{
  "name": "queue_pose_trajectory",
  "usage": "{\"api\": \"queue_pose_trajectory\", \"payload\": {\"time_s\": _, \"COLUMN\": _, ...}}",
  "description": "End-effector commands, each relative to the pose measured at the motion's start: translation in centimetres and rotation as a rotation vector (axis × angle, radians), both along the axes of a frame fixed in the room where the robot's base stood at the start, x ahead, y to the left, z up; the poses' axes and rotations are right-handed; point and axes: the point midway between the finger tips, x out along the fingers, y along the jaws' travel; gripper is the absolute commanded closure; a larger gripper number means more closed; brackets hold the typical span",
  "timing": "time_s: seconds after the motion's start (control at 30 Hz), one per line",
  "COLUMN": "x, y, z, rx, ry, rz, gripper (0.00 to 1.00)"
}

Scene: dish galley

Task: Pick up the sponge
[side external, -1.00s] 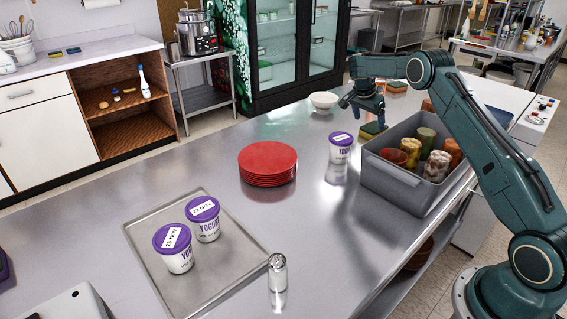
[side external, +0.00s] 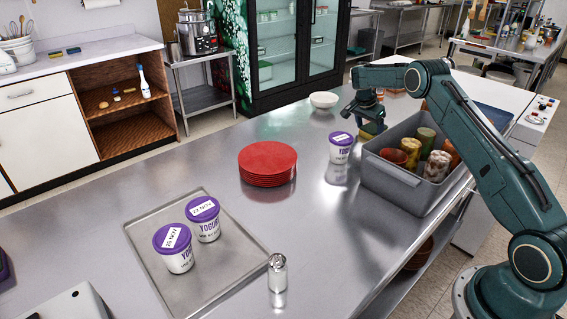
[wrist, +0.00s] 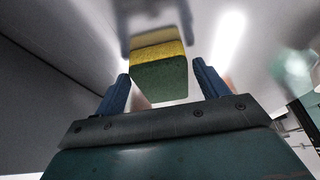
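The sponge, green with a yellow layer, shows in the wrist view (wrist: 160,78) between the two blue fingers of my gripper (wrist: 163,86). A gap shows on each side of it, so the gripper is open and not clasping it. In the side view the sponge (side external: 372,130) lies on the steel counter behind the grey bin. My gripper (side external: 368,118) is right over it there, pointing down, and partly hides it; the fingertips are too small to make out.
The grey bin (side external: 393,180) with several jars stands close in front of the sponge. A yogurt tub (side external: 341,148) stands to the left, and a white bowl (side external: 323,100) farther back. Red plates (side external: 268,165) and a tray (side external: 222,272) with two tubs are farther left.

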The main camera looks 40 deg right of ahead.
Motion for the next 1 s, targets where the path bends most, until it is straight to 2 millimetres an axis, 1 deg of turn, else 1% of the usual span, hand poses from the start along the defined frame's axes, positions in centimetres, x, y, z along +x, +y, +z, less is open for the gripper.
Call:
{"api": "queue_pose_trajectory", "payload": {"time_s": 0.03, "x": 0.0, "y": 0.0, "z": 0.0, "rx": 0.000, "ry": 0.000, "rz": 0.000, "gripper": 0.37}}
{"api": "queue_pose_trajectory", "payload": {"time_s": 0.17, "x": 0.0, "y": 0.0, "z": 0.0, "rx": 0.000, "ry": 0.000, "rz": 0.000, "gripper": 0.63}}
{"api": "queue_pose_trajectory", "payload": {"time_s": 0.5, "x": 0.0, "y": 0.0, "z": 0.0, "rx": 0.000, "ry": 0.000, "rz": 0.000, "gripper": 0.63}}
{"api": "queue_pose_trajectory", "payload": {"time_s": 0.67, "x": 0.0, "y": 0.0, "z": 0.5, "rx": -0.001, "ry": -0.001, "rz": -0.001, "gripper": 0.63}}
{"api": "queue_pose_trajectory", "payload": {"time_s": 0.77, "x": 0.1, "y": 0.0, "z": 1.2, "rx": -0.002, "ry": -0.002, "rz": 0.000, "gripper": 0.63}}
{"api": "queue_pose_trajectory", "payload": {"time_s": 0.87, "x": 0.1, "y": 0.0, "z": 2.3, "rx": -0.002, "ry": -0.003, "rz": -0.001, "gripper": 0.63}}
{"api": "queue_pose_trajectory", "payload": {"time_s": 1.0, "x": 0.1, "y": 0.0, "z": 4.4, "rx": -0.003, "ry": -0.003, "rz": 0.000, "gripper": 0.63}}
